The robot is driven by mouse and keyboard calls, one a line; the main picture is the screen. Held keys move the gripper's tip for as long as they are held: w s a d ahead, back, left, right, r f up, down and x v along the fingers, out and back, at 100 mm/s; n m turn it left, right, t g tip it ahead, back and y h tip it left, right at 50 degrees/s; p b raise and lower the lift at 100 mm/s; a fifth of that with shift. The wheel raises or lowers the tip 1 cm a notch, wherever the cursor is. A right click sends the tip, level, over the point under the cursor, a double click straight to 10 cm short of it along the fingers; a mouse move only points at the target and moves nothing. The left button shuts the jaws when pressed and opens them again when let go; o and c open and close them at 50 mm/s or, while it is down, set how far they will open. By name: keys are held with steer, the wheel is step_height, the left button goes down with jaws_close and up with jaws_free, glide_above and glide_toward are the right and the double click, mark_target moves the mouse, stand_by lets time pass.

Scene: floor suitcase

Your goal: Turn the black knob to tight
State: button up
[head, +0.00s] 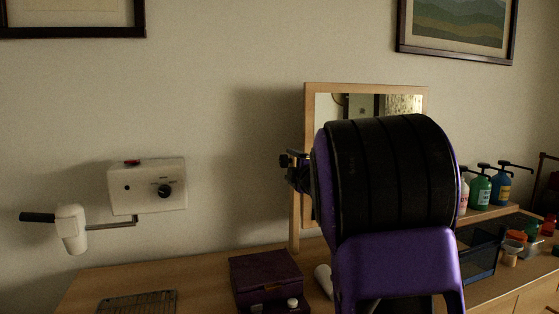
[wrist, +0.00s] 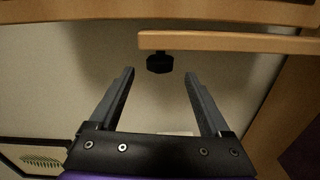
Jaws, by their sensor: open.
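A black knob (wrist: 159,63) shows in the wrist view, by the left end of a light wooden bar (wrist: 230,42). My gripper (wrist: 159,74) is open and empty, its two grey fingers on either side of the line to the knob. The knob appears beyond the fingertips, not touching them. In the head view, the wood-framed mirror (head: 366,88) stands on the table, partly hidden by my arm. Small black parts show at its left post; I cannot tell whether they are a knob or part of my gripper. No tight marking is readable.
A white wall box (head: 140,177) with a black dial (head: 164,190) hangs at left, a handled white device (head: 70,228) beside it. A purple box (head: 265,275) and wire rack (head: 138,302) lie on the table. Pump bottles (head: 480,188) stand at right.

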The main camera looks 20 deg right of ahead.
steer(key=w, duration=1)
steer(key=shift+f, duration=0.1)
steer(key=shift+c, duration=0.2)
steer(key=shift+s, duration=0.1)
jaws_close()
